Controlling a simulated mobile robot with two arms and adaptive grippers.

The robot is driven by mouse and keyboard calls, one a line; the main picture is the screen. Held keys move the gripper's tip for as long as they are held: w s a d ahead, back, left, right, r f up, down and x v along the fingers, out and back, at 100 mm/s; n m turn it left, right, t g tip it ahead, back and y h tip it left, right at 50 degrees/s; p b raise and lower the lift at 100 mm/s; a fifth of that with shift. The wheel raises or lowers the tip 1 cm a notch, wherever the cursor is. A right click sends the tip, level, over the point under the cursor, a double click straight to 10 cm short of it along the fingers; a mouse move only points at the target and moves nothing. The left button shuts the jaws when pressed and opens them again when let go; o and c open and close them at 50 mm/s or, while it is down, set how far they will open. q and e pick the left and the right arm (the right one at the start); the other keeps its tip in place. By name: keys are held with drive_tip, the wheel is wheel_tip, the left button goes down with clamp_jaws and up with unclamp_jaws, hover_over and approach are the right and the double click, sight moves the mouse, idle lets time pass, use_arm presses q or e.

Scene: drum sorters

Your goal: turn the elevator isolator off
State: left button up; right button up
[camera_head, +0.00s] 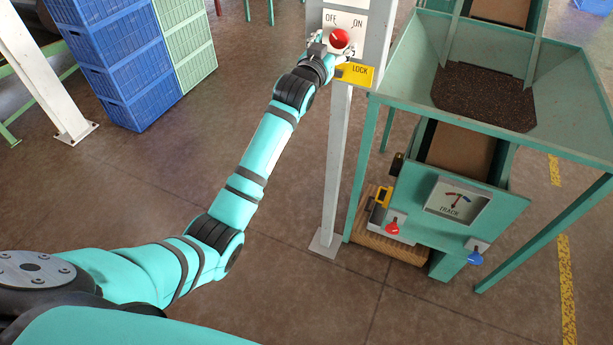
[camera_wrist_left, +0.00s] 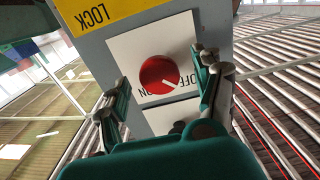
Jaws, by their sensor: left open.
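The isolator is a round red knob (camera_head: 340,39) on a white plate marked OFF and ON, fixed to a grey post. The knob also shows in the left wrist view (camera_wrist_left: 159,74), with the lettering turned over. A pale pointer line on it lies near the lettering; I cannot tell exactly which mark it points to. My left gripper (camera_head: 333,51) is open at the knob. In the wrist view its fingers (camera_wrist_left: 160,82) stand on either side of the knob, seemingly apart from it. My right gripper is not in view.
A yellow LOCK label (camera_head: 356,74) sits below the knob. A green hopper (camera_head: 400,75) with dark grains and a TRACK dial (camera_head: 458,200) stand to the right. Blue crates (camera_head: 115,65) and green crates (camera_head: 187,40) are stacked at left. The floor between is clear.

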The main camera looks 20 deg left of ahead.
use_arm(q)
drive_tip(key=s+b, duration=0.3)
drive_tip(key=s, duration=1.3)
wheel_tip(320, 180, down, 28)
drive_tip(key=g+p, duration=0.1)
drive_tip(key=g, duration=0.4)
drive_tip(key=shift+w+a+f, duration=0.2)
drive_tip(key=s+f+g, duration=0.3)
drive_tip(key=s+f, duration=0.6)
drive_tip(key=f, duration=0.5)
drive_tip(key=s+f+g, duration=0.3)
drive_tip(key=s+f, duration=0.7)
drive_tip(key=f, duration=0.5)
drive_tip(key=s+f+m+g, duration=0.1)
drive_tip(key=s+f+g, duration=0.2)
drive_tip(key=s+f, duration=0.4)
drive_tip(key=s+f+g, duration=0.3)
drive_tip(key=s+f, duration=0.4)
drive_tip(key=s, duration=1.9)
drive_tip(key=shift+s+a+f+m+y, duration=0.2)
drive_tip(key=shift+s+m+y, duration=0.1)
drive_tip(key=shift+m, duration=0.1)
